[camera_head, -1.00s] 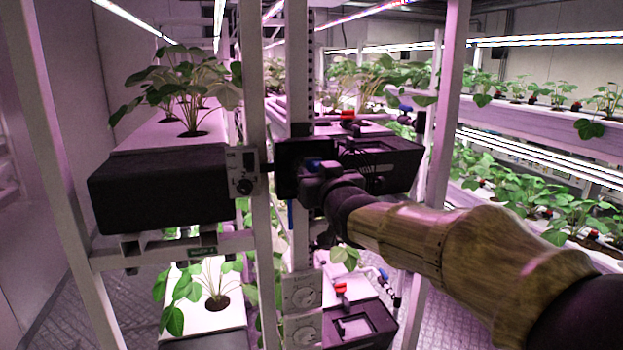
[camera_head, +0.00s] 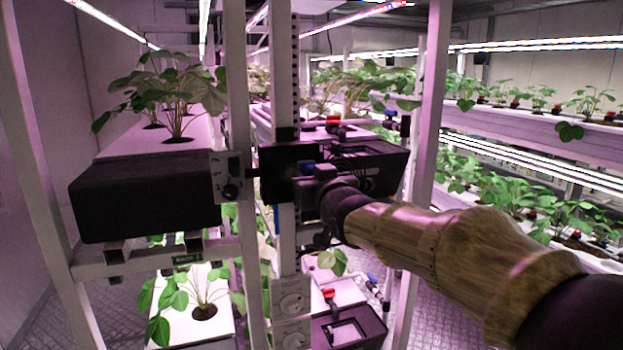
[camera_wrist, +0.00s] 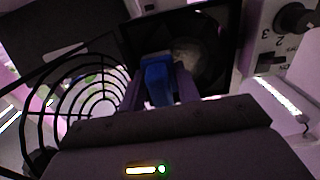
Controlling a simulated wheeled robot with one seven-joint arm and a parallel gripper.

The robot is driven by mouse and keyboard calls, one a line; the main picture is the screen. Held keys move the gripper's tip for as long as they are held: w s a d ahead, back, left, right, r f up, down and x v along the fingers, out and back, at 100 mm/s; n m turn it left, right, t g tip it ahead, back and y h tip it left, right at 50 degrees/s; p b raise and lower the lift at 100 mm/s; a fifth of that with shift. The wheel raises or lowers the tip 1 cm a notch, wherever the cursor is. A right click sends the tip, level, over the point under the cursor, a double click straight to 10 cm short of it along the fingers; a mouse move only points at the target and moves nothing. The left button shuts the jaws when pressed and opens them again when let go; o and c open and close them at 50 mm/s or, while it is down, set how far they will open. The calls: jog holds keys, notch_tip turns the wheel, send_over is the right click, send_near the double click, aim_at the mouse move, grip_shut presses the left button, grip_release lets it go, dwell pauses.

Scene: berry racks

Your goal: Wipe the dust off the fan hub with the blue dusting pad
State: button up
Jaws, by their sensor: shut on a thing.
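The blue dusting pad (camera_wrist: 157,82) sits between the fingers of my gripper (camera_wrist: 160,88) in the wrist view, and the gripper is shut on it. The fan hub (camera_wrist: 187,50) shows as a round, greyish, dusty-looking patch in a dark square fan frame (camera_wrist: 132,28), just beyond the pad and to its right. I cannot tell whether the pad touches the hub. In the head view my gripper (camera_head: 308,182) is at the rack post, with a bit of blue showing. The hub is hidden there.
A round wire fan guard (camera_wrist: 88,105) stands left of the fan in the wrist view. A control box with a numbered dial (camera_wrist: 294,18) is at upper right. In the head view, a black box (camera_head: 150,200), rack posts (camera_head: 237,130) and planted troughs (camera_head: 128,142) crowd the arm.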

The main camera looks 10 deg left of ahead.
aim_at(277, 175)
jog(key=a+b, duration=0.1)
jog(key=s+a+b, duration=0.1)
jog(key=b, duration=0.1)
jog(key=shift+s+a+f, duration=0.1)
jog(key=shift+s+a, duration=0.2)
jog(key=shift+s+a+r+p, duration=0.15)
jog(key=shift+s+a+p, duration=0.25)
jog(key=shift+a, duration=0.1)
jog(key=shift+s+a+r+p, duration=0.1)
jog(key=shift+s+a+p, duration=0.2)
jog(key=shift+a, duration=0.2)
jog(key=shift+s+a+f+p, duration=0.1)
jog(key=shift+s+a+p, duration=0.05)
jog(key=shift+a+p, duration=0.25)
jog(key=shift+d, duration=0.1)
